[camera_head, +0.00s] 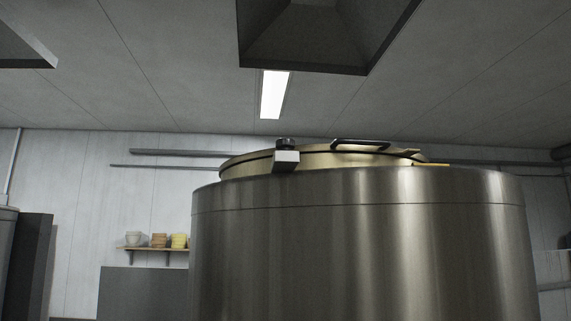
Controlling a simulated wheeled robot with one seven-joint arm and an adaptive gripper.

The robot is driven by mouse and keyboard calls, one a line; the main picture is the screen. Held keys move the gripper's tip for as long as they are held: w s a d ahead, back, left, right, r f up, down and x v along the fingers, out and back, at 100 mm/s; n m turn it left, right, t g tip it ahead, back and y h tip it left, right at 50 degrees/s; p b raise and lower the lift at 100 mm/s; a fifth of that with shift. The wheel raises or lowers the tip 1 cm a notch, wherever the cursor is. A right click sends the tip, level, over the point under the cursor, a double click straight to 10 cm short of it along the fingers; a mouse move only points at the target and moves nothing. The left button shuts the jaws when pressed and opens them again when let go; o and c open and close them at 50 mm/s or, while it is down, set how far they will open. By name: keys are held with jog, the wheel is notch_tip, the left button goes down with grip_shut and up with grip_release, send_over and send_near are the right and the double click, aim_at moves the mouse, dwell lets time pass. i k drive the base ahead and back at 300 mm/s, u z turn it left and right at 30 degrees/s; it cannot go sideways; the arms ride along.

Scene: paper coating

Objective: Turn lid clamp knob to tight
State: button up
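A large steel vat (360,250) fills the middle and right of the head view. Its brass-coloured lid (243,166) lies on top and looks slightly tilted. A dark handle (361,145) stands on the lid. A clamp with a pale block (286,158) sits at the lid's front left edge, with a small black knob (286,142) on top. Whether the knob is tight or loose cannot be told. My gripper is not in view.
A dark hood (320,40) hangs above the vat. A shelf (155,249) with several small tubs is on the back wall at left. A dark panel (140,293) stands below it. Another vessel (8,260) is at the far left edge. Pipes run along the wall.

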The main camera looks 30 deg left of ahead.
aim_at(283, 144)
jog(key=u, duration=0.45)
jog(key=k, duration=0.55)
jog(key=u, duration=0.95)
jog(key=k, duration=0.8)
jog(key=u, duration=0.7)
jog(key=i, duration=0.75)
jog(key=z, duration=0.9)
jog(key=i, duration=0.55)
jog(key=z, duration=0.5)
